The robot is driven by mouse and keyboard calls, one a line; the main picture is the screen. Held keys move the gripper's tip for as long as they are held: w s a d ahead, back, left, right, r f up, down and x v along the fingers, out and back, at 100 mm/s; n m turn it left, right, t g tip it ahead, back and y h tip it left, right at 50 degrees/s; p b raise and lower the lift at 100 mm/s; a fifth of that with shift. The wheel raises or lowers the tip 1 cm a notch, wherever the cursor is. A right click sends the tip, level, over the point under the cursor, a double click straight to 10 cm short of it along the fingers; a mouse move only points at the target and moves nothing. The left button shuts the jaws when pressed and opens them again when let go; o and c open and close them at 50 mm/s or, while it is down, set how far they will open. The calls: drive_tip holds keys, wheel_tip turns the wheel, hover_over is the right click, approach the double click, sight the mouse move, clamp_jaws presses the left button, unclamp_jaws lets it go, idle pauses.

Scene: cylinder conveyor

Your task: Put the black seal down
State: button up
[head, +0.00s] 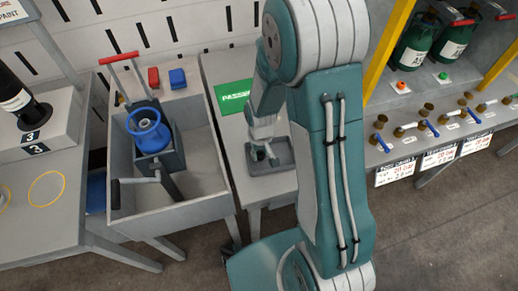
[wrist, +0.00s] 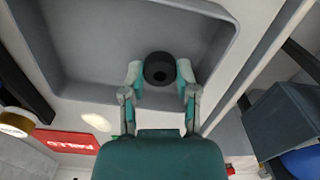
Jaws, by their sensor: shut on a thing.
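The black seal (wrist: 160,69), a short dark ring with a small hole, sits between the two fingertips of my gripper (wrist: 160,75) in the wrist view. My gripper is shut on it. The seal is over the inside of a grey tray (wrist: 90,45), near one wall; I cannot tell whether it touches the tray floor. In the head view my gripper (head: 264,152) is low over the grey tray (head: 287,157) on the small table. The seal is not clear to see there.
A green PASSED sign (head: 235,95) lies behind the tray. A red FAILED sign (wrist: 67,141) shows in the wrist view. Left of the table stands a grey trough (head: 205,180) with a vise holding a blue-topped part (head: 149,132). A shelf with green cylinders (head: 415,42) is on the right.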

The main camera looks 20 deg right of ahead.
drive_tip(key=shift+s+d+f, duration=0.1)
drive_tip(key=shift+d+f, duration=0.05)
drive_tip(key=shift+f, duration=0.4)
drive_tip(key=shift+a, duration=0.2)
drive_tip(key=o, duration=0.8)
